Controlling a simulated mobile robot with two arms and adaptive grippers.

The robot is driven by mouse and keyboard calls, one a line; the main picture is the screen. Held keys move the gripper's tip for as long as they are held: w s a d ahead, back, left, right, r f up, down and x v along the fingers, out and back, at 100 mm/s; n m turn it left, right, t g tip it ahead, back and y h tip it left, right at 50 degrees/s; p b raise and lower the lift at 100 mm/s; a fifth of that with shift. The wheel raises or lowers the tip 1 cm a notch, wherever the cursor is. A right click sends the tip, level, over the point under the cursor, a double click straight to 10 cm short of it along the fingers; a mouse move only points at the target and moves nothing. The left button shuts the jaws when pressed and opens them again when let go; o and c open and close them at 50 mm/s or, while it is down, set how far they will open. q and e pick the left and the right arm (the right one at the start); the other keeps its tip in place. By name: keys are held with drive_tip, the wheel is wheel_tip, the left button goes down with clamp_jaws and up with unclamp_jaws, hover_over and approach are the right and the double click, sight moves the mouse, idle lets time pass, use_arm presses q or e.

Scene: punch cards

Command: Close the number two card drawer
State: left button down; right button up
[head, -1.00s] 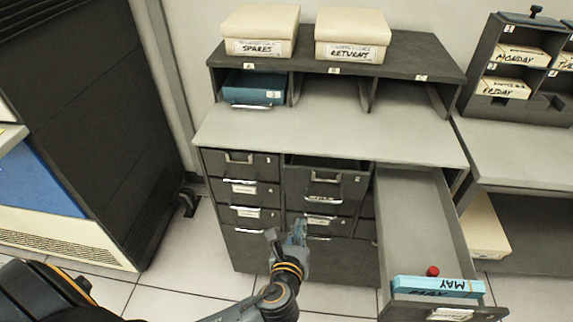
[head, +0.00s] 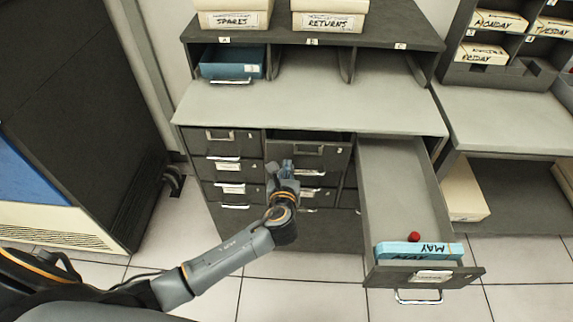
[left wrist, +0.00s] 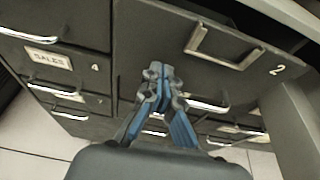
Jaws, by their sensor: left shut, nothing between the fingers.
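The number two drawer (head: 325,157) is the top middle drawer of the grey cabinet. It stands partly pulled out, with a dark gap above its front. In the left wrist view its front (left wrist: 165,38) carries a label holder and the number 2. My left gripper (head: 286,164) is shut and empty, in front of the left part of that drawer front. In the left wrist view its closed fingertips (left wrist: 157,72) overlap the drawer front; I cannot tell whether they touch. My arm hides part of the drawers below.
A wide drawer (head: 397,190) at the right stands far out, holding blue MAY cards (head: 418,250) and a red knob-like object (head: 414,237). Boxes marked SPARES (head: 234,18) and RETURNS (head: 328,20) sit on top. A dark cabinet (head: 85,120) is at the left.

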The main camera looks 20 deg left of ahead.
sight(287, 155)
use_arm(q)
drive_tip(key=shift+w+a, duration=0.1)
drive_tip(key=shift+w, duration=0.3)
use_arm(e)
drive_tip(key=shift+s+d, duration=0.3)
drive_tip(key=shift+s, duration=0.5)
use_arm(q)
drive_tip(key=w, duration=0.2)
drive_tip(key=w+a, duration=0.1)
drive_tip(key=w, duration=0.1)
drive_tip(key=shift+w+a+r, duration=0.15)
drive_tip(key=shift+w+a, duration=0.05)
drive_tip(key=shift+w, duration=0.15)
drive_tip(key=shift+s+r, duration=0.1)
use_arm(e)
drive_tip(key=shift+w+r, duration=0.15)
drive_tip(key=shift+w, duration=0.05)
